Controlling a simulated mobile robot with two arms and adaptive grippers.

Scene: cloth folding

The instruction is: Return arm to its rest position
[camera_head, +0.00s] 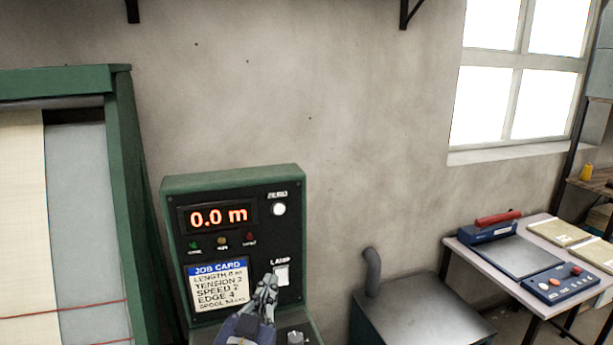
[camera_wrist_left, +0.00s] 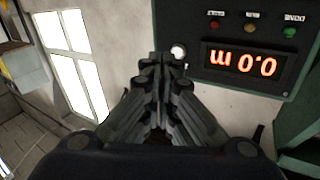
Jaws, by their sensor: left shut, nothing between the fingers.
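My left gripper (camera_head: 267,287) is in front of the green machine's control panel (camera_head: 290,235) in the head view, just left of the white lamp switch (camera_head: 282,275). Its fingers are shut with nothing between them. It also shows in the left wrist view (camera_wrist_left: 161,62), pointing up the picture, with the panel display (camera_wrist_left: 241,63) upside down to its right. I cannot tell whether the fingertips touch the panel. My right gripper is in neither view.
The display (camera_head: 217,217) reads 0.0 m above a job card (camera_head: 217,287). A green frame with cloth (camera_head: 78,180) stands at left. A dark metal cabinet (camera_head: 420,310) with a pipe stands right of the panel. A table (camera_head: 540,234) with a press stands farther right.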

